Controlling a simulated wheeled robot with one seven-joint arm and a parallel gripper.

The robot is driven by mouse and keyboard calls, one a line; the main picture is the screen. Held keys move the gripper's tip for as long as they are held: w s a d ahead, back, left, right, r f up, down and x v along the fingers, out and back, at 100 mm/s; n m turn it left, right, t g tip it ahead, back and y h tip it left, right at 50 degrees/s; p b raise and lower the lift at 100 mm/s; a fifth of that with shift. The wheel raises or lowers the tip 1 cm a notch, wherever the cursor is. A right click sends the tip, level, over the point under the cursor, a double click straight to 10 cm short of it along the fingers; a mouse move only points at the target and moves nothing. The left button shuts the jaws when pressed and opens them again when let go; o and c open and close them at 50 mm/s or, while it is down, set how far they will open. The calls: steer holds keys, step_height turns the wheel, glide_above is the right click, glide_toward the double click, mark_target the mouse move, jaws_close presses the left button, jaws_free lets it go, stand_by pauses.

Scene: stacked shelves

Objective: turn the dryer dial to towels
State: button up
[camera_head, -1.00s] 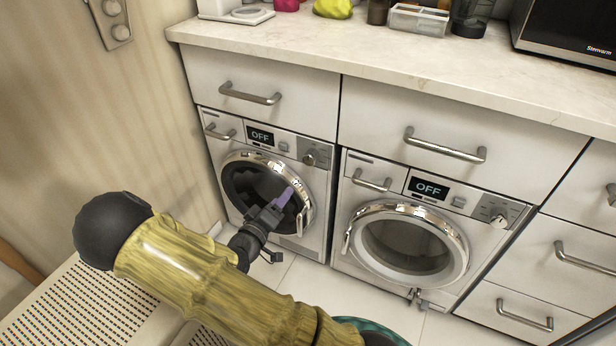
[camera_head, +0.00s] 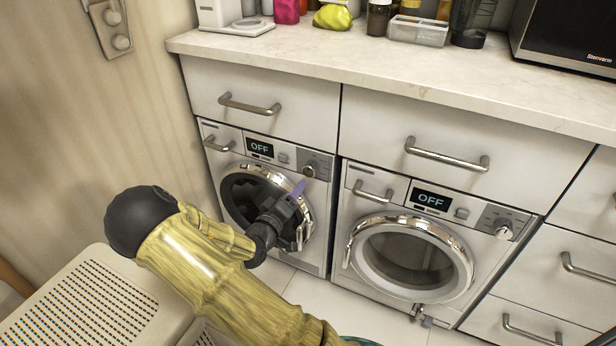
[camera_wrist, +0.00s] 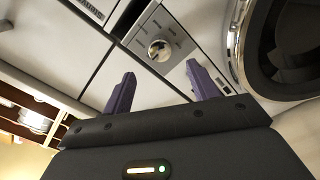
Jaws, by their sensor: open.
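Two front-loading machines stand side by side under the counter, both displays reading OFF. I cannot tell from the labels which is the dryer. The left machine (camera_head: 232,146) has a dark round door and a round silver dial (camera_head: 309,171) at the right of its panel. The right machine (camera_head: 472,192) has a paler door and a dial (camera_head: 503,231). My gripper (camera_head: 298,187) is open and empty in front of the left machine, just below its dial. In the wrist view, a dial (camera_wrist: 160,50) lies ahead between the purple fingertips (camera_wrist: 160,82), apart from them. Its markings are unreadable.
Drawers with bar handles (camera_head: 250,105) sit above the machines and at the right. The left machine's door handle (camera_head: 303,232) is close below my gripper. A pale perforated basket (camera_head: 75,310) is at lower left. The counter (camera_head: 390,75) holds several items and a microwave.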

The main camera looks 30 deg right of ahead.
mark_target(308, 173)
steer(key=b+x, duration=0.2)
steer(key=x, duration=0.7)
steer(key=shift+w+d, duration=0.25)
steer(key=shift+d, duration=0.1)
steer(key=c, duration=1)
